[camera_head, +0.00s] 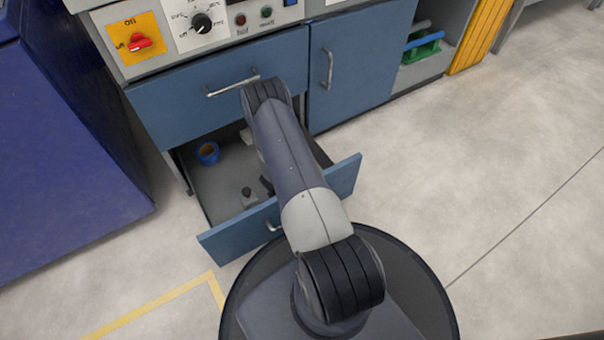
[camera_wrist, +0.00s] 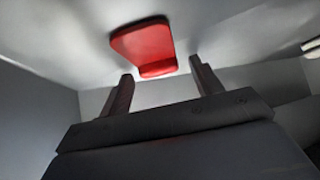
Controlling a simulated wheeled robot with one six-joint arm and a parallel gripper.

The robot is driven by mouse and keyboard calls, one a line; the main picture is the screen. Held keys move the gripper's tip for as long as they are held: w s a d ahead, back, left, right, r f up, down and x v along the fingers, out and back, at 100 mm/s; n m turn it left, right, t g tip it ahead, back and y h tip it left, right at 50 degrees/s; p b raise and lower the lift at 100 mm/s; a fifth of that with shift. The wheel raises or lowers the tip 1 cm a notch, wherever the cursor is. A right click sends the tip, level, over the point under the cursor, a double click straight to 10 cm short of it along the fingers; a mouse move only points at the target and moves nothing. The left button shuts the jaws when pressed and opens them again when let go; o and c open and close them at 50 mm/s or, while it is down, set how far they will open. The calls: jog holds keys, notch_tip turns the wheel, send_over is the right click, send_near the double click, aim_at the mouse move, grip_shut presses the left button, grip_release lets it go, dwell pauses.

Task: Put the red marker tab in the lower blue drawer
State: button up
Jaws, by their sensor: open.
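The red marker tab (camera_wrist: 146,42) shows in the wrist view, on a light grey surface with grey walls around it. It lies just beyond the tips of my gripper (camera_wrist: 161,68), roughly in line with the gap between the fingers. My gripper is open, with nothing between its fingers. The lower blue drawer (camera_head: 230,240) is pulled out in the head view, and my arm reaches over it. My arm hides part of the drawer's inside, and the tab does not show in the head view.
A blue ring-shaped roll (camera_head: 208,153) and a small dark-topped item (camera_head: 248,193) are in the lower drawer. The upper blue drawer (camera_head: 190,95) and the blue cupboard door (camera_head: 355,65) are shut. A dark blue cabinet (camera_head: 60,170) stands at left. The floor at right is clear.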

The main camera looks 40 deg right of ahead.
jog(key=shift+r, duration=0.1)
jog(key=p+v, duration=0.5)
jog(key=v, duration=0.7)
jog(key=shift+r, duration=0.1)
dwell(0.4)
dwell(0.4)
